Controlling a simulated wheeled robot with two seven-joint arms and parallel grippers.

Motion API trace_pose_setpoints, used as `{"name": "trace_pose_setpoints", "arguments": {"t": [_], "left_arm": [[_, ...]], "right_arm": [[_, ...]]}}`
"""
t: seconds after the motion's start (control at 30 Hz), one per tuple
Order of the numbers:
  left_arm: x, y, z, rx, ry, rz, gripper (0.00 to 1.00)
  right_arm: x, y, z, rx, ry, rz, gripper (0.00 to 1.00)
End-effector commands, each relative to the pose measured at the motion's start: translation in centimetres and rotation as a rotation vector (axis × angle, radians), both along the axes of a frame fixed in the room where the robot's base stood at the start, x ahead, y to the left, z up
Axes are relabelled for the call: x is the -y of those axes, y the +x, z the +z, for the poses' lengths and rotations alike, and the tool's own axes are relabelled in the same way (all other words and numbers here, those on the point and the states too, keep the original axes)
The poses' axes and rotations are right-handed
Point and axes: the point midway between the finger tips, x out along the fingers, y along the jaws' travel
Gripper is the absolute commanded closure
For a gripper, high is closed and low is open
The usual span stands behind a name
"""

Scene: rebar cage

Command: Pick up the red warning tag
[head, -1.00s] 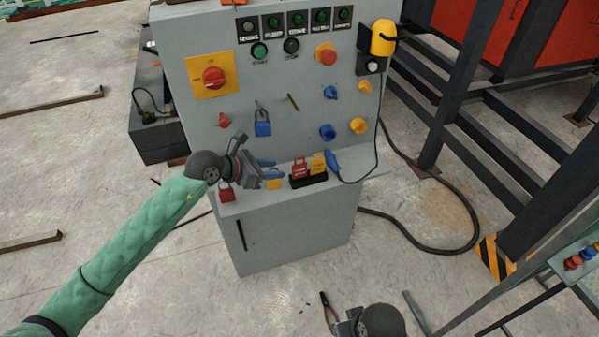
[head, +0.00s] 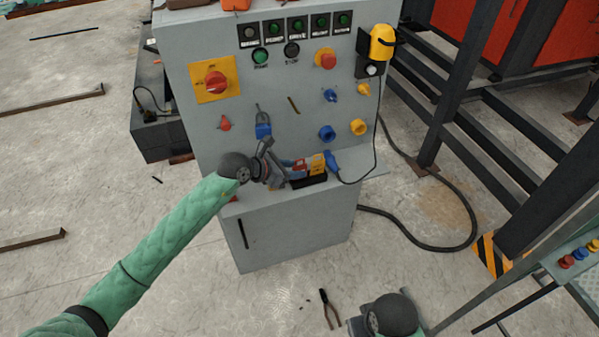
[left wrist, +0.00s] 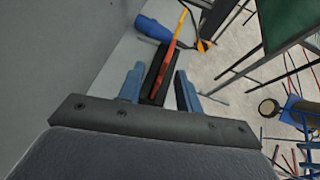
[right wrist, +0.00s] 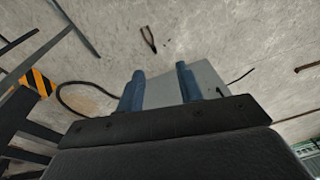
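The red warning tag (head: 299,166) stands in a black holder (head: 309,181) on the ledge of the grey control cabinet, left of a yellow tag (head: 317,164). In the left wrist view the red tag (left wrist: 161,70) shows edge-on in its holder. My left gripper (head: 291,169) is at the holder's left end. Its blue fingers (left wrist: 160,87) are apart, one on each side of the holder's line, and I see no grip on the tag. My right gripper (right wrist: 160,86) is open and empty, low in front of the cabinet.
A blue plug-like part (head: 333,163) with a black cable sits right of the holder. Pliers (head: 329,309) lie on the floor. Dark steel stairs stand at right.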

Motion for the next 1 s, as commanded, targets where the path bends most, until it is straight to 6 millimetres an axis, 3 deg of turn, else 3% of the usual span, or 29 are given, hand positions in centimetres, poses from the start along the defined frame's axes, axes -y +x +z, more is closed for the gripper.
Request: {"name": "trace_pose_setpoints", "arguments": {"t": [0.03, 0.2, 0.67, 1.0], "left_arm": [[0.0, 0.0, 0.0, 0.0, 0.0, 0.0, 0.69], [0.0, 0.0, 0.0, 0.0, 0.0, 0.0, 1.0], [0.0, 0.0, 0.1, 0.001, -0.001, 0.001, 1.0], [-0.3, -0.1, 3.6, 0.004, 0.0, 0.0, 1.0]], "right_arm": [[0.0, 0.0, 0.0, 0.0, 0.0, 0.0, 0.64], [0.0, 0.0, -0.1, -0.001, 0.001, -0.001, 0.64], [-0.1, -0.1, -0.2, 0.0, 0.002, -0.001, 0.64], [-1.8, 1.1, -2.4, 0.055, 0.037, 0.024, 0.64]]}}
